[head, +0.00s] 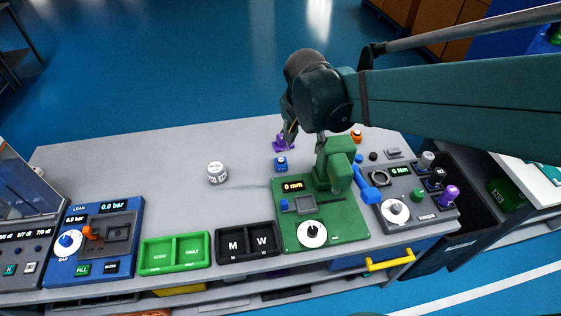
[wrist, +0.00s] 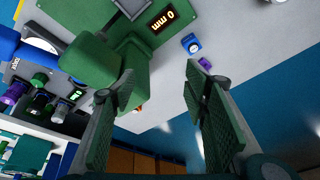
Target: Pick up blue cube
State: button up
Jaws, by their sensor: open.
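The blue cube (head: 281,163) sits on the grey bench top, just behind the green panel. It has a pale round mark. It also shows in the wrist view (wrist: 191,43), beyond the fingertips and near the right finger. A small purple object (head: 283,142) lies just behind it and appears beside it in the wrist view (wrist: 205,63). My gripper (wrist: 166,74) is open and empty, with its two fingers wide apart. In the head view my gripper is partly hidden by my arm, above the back of the bench near the cube. I see no contact with the cube.
A green machine (head: 335,160) with a "0 mm" display (head: 293,186) stands close to the cube's right. A white round container (head: 217,172) stands to its left. An orange object (head: 356,136) and a grey torque panel (head: 418,208) are further right. The bench's back left is clear.

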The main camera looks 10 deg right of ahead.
jog(key=w+a+f+m+g+h+p, duration=0.2)
jog(key=w+a+f+m, duration=0.25)
jog(key=w+f, duration=0.3)
jog(key=m+g+h+p, duration=0.1)
jog(key=m+p, duration=0.1)
jog(key=m, duration=0.3)
send_over(280, 159)
jog(key=a, duration=0.3)
notch_tip(280, 159, down, 8)
jog(key=shift+s+d, duration=0.25)
jog(key=shift+s, duration=0.05)
jog(key=shift+b, duration=0.3)
jog(key=shift+x, duration=1.3)
jog(key=shift+f, duration=0.1)
jog(key=shift+b+x, duration=0.5)
jog(key=shift+x, duration=2)
jog(key=shift+w, duration=0.1)
jog(key=shift+c, duration=0.5)
